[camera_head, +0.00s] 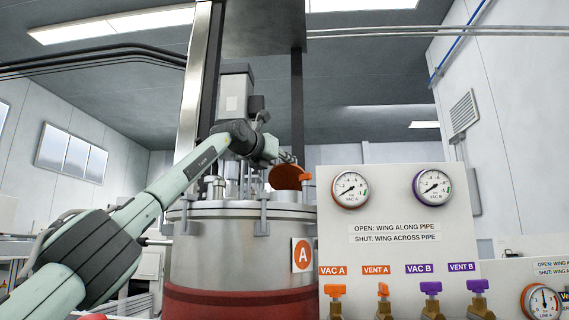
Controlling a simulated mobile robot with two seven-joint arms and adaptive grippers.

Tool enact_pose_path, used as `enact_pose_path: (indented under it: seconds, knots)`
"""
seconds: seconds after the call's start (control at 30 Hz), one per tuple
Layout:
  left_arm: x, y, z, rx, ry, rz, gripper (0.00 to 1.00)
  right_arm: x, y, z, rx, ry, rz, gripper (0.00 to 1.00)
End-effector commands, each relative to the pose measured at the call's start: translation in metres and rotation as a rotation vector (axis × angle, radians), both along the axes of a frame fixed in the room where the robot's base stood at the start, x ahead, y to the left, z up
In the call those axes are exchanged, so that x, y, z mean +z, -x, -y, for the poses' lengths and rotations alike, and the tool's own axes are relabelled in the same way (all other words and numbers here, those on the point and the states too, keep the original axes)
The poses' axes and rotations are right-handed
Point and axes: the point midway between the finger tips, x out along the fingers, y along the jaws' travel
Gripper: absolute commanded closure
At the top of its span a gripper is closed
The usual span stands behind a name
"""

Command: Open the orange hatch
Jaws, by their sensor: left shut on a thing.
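The orange hatch (286,178) sits on top of the steel tank marked A (235,245). It shows as a round orange disc tilted up from the tank lid, with its face partly towards me. A small orange piece shows at its right edge. My left arm reaches in from the left over the tank, and my left gripper (286,158) is at the top edge of the hatch. The gripper is shut on the hatch, but its fingertips are small and the exact contact is hard to see. My right gripper is not in view.
A white valve panel (395,205) with two gauges stands right of the tank, close to the hatch. Orange valves (335,290) and purple valves (431,288) line its lower edge. A dark upright post (297,105) rises behind the hatch. Clamps ring the tank lid.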

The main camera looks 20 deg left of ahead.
Motion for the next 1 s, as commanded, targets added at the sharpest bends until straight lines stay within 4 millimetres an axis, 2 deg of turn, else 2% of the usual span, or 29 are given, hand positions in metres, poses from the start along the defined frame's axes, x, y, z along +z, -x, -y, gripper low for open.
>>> enact_pose_path:
  seconds: [0.1,0.4,0.57,0.73,1.0]
  knots:
    - [0.004,0.001,-0.003,0.004,0.002,0.008,0.68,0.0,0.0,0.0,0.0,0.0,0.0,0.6]
    - [0.001,0.001,-0.002,0.002,0.001,0.003,0.68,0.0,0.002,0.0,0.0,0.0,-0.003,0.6]
    - [0.002,0.009,-0.004,0.001,0.0,0.005,0.68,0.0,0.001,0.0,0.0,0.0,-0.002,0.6]
    - [0.0,0.028,-0.008,0.001,-0.002,0.004,0.68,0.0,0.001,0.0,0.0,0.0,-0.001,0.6]
    - [0.001,0.078,-0.018,0.003,-0.001,0.006,0.68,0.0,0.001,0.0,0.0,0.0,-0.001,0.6]
